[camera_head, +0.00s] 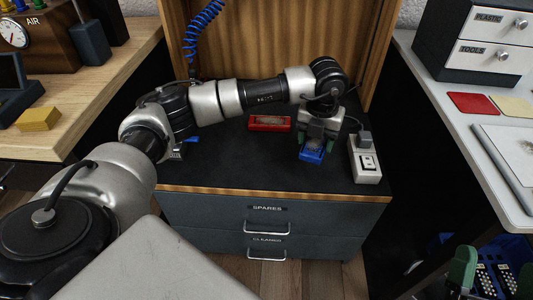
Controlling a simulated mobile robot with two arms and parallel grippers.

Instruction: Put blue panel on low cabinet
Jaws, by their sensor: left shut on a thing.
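The low cabinet (225,175) has a dark top, a wooden front edge and grey drawers, one labelled SPARES. My left arm reaches across it from the left. My left gripper (316,141) points down over the right part of the top and is shut on the blue panel (312,155). The panel is low at the cabinet top, its upper part hidden by the fingers. I cannot tell whether it touches the surface.
A red case (269,123) lies behind and left of the panel. A white switch box (366,163) stands close on its right. The cabinet top's front left is clear.

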